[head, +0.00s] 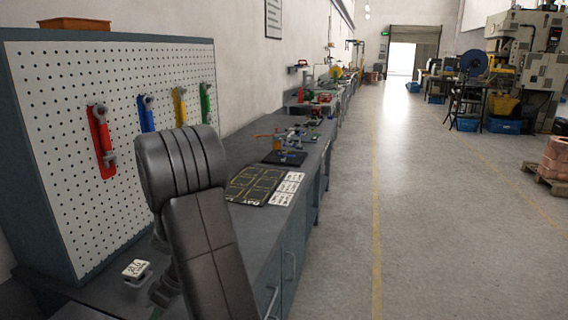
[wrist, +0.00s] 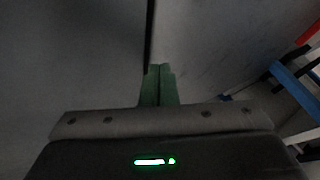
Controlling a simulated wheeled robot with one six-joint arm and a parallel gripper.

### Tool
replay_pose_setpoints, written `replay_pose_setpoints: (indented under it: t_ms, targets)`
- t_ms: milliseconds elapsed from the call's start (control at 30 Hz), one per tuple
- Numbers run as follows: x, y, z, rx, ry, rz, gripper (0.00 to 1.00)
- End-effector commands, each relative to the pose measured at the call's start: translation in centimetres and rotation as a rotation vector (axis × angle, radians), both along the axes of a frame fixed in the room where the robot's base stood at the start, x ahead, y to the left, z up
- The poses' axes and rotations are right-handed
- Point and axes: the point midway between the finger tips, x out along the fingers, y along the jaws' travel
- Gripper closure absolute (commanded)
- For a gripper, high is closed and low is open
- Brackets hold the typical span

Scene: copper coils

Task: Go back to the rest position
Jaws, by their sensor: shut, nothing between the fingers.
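My gripper (wrist: 159,70) shows in the wrist view with its two green fingers together and nothing between them. It faces a dark grey surface that I cannot name for sure. In the head view my dark grey arm rises in front of the workbench (head: 262,231) and pegboard, and the gripper itself is hidden or too small to tell there.
A white pegboard (head: 60,110) holds red (head: 103,150), blue (head: 147,115), yellow (head: 180,106) and green (head: 206,102) tool holders. A black mat (head: 255,186) and white cards (head: 287,189) lie on the bench. A small white-topped item (head: 136,269) sits near my arm.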

Motion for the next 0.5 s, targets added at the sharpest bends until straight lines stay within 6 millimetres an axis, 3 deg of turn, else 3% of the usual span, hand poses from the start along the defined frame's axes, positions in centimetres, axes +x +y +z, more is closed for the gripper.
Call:
replay_pose_setpoints:
  t_ms: [200,500]
  targets:
    - [4.2,-1.2,-0.4,0.002,-0.002,-0.017,1.00]
    - [5.8,-3.6,3.9,0.002,-0.003,-0.012,1.00]
